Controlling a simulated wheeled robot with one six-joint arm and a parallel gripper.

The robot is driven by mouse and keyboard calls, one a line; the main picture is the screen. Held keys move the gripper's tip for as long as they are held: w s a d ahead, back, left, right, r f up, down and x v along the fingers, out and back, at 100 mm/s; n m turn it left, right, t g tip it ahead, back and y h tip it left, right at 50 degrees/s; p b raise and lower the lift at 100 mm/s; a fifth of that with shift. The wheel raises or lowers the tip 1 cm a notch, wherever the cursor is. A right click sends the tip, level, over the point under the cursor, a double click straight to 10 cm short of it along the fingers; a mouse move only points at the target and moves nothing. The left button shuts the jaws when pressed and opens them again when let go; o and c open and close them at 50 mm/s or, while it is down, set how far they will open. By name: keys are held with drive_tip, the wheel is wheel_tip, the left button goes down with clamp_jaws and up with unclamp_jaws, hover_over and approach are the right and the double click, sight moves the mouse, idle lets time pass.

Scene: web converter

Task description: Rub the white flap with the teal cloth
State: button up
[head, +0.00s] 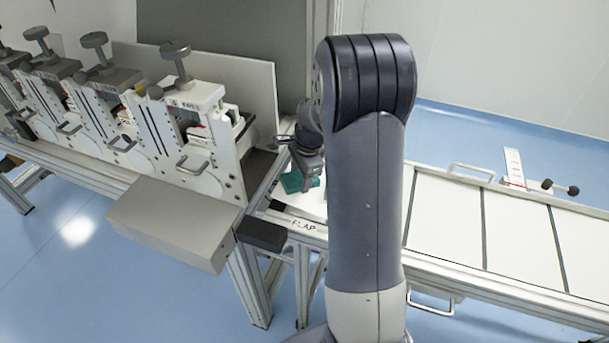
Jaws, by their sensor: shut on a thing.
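The teal cloth (292,184) shows just left of my upright arm, at the near end of the machine bench. My gripper (306,172) points down and is shut on the teal cloth. The cloth is over the white flap (312,205), near its left side. I cannot tell whether the cloth touches the flap's surface. A label reading "FLAP" is on the flap's front edge. My arm hides the right part of the flap.
A row of white clamp stations with grey knobs (175,50) stands at left. A grey box (175,222) and a dark block (262,234) jut out in front. A white slatted conveyor (520,240) with a handle (471,172) runs to the right. Blue floor is open at lower left.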

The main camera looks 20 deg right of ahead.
drive_tip(key=shift+a+f, duration=0.1)
drive_tip(key=shift+f, duration=0.1)
drive_tip(key=r+p, duration=0.2)
drive_tip(key=r, duration=0.1)
drive_tip(key=r+p, duration=0.2)
drive_tip(key=shift+s+d+r, duration=0.1)
drive_tip(key=shift+s+d, duration=0.1)
drive_tip(key=shift+d, duration=0.1)
drive_tip(key=shift+c, duration=0.2)
drive_tip(key=shift+s+d+r+p, duration=0.1)
drive_tip(key=shift+r+p, duration=0.2)
drive_tip(key=shift+r, duration=0.15)
drive_tip(key=shift+r, duration=0.1)
drive_tip(key=shift+s+d+r+p, duration=0.1)
drive_tip(key=shift+r+p, duration=0.45)
drive_tip(key=shift+r, duration=0.15)
drive_tip(key=shift+s+d+r+p, duration=0.1)
drive_tip(key=shift+r+p, duration=0.45)
drive_tip(key=shift+r, duration=0.15)
